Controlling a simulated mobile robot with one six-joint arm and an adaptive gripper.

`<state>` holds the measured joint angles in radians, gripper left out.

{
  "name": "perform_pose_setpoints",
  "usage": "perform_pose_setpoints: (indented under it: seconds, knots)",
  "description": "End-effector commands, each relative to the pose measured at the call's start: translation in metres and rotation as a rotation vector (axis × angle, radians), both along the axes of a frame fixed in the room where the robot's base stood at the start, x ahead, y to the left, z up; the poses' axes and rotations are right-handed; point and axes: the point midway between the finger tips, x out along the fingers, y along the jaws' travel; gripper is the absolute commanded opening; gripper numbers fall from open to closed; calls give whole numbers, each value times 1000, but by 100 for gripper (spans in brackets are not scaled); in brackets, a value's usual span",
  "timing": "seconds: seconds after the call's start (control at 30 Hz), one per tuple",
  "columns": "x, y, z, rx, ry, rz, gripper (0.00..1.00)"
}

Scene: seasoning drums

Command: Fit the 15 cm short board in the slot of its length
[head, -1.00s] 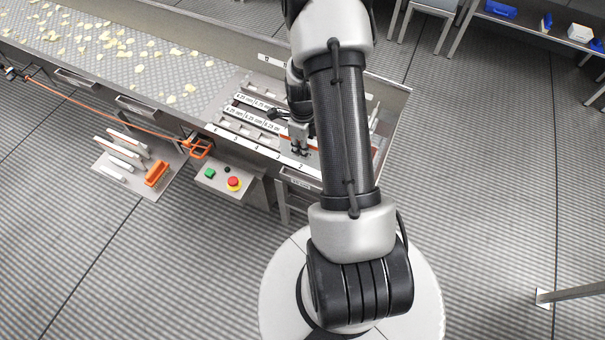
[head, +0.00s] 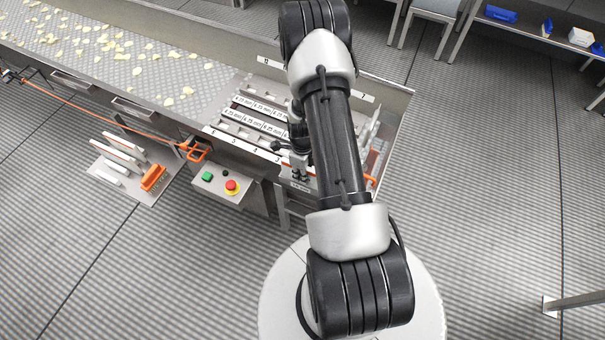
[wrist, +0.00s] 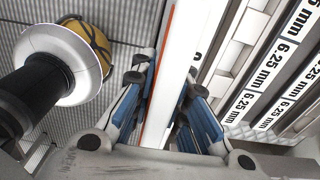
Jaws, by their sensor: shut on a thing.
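My gripper (head: 300,174) is at the front edge of the slotted machine bed (head: 232,128), low and close to the white numbered strip. In the wrist view my gripper (wrist: 165,95) has its blue-padded fingers closed on a long white board (wrist: 172,70) with an orange-red line along its left side. The board runs up and out of the picture, so its full length is hidden. A dark numeral shows on white just right of it. I cannot tell whether the board touches the bed. In the head view my arm hides part of the bed's right side.
A side shelf (head: 132,175) holds several white boards (head: 123,147) and an orange-handled item (head: 153,178). A control box (head: 222,188) with green and red buttons stands in front. The conveyor (head: 110,50) with pale pieces extends left. Open floor lies right.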

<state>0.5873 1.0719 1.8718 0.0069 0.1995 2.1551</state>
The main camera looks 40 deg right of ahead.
Motion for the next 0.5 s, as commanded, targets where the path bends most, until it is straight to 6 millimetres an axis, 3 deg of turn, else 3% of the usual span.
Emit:
perform_pose_setpoints:
  seconds: [0.23,0.27,0.5]
  knots:
    - [0,0,-4,-1,0,0,0]
    - [0,0,-3,0,0,0,17]
    - [0,0,-2,0,0,0,33]
